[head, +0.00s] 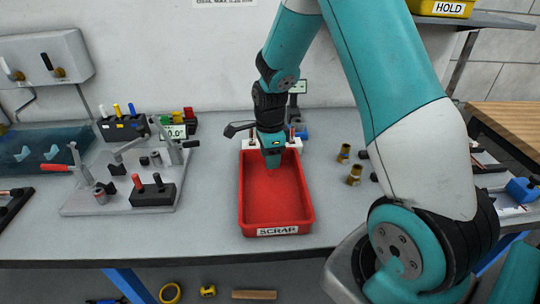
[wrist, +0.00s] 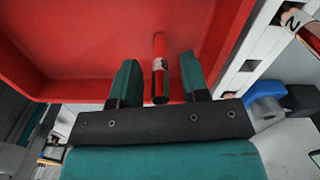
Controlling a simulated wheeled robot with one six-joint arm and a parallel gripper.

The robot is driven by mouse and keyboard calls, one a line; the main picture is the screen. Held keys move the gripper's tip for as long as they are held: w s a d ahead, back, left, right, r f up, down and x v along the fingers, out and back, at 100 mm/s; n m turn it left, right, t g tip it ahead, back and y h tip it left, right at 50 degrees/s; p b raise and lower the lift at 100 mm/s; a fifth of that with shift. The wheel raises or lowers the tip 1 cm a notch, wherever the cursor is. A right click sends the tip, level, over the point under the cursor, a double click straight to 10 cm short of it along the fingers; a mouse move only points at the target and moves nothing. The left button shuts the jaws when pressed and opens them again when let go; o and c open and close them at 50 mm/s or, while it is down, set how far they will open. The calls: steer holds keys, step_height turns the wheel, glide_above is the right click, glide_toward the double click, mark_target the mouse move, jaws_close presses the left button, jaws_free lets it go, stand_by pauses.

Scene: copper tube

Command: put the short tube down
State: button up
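The short tube (wrist: 160,68) shows in the wrist view as a reddish copper cylinder with a pale label band and a dark open end. It lies between the two teal fingers of my gripper (wrist: 160,75), with a gap on each side, so the fingers are open and not touching it. The red tray (wrist: 80,40) fills the background behind it. In the head view my gripper (head: 272,163) points down into the far end of the red tray marked SCRAP (head: 246,215). The tube cannot be made out in the head view.
A fixture plate with clamps (head: 95,207) stands left of the tray. Two brass fittings (head: 354,175) stand to its right. A white rack (head: 250,143) is close behind the tray. The bench's front edge runs just before the tray.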

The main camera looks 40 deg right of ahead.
step_height(320, 180, up, 12)
steer(key=shift+f+b, duration=0.2)
steer(key=shift+b, duration=0.2)
steer(key=s+a+r+n+y, duration=0.1)
steer(key=s+a+r+n, duration=0.25)
steer(key=a+n, duration=0.35)
steer(key=s+a+r+n+y, duration=0.1)
steer(key=s+a+r+n, duration=0.1)
steer(key=s+a+n, duration=0.4)
steer(key=s+a+r+n+y, duration=0.1)
steer(key=s+a+n+y, duration=0.1)
steer(key=s+a+n, duration=0.7)
steer(key=s+n, duration=0.4)
steer(key=n, duration=0.3)
steer(key=shift+a+r+n, duration=0.3)
steer(key=shift+r, duration=0.05)
steer(key=shift+w+d, duration=0.1)
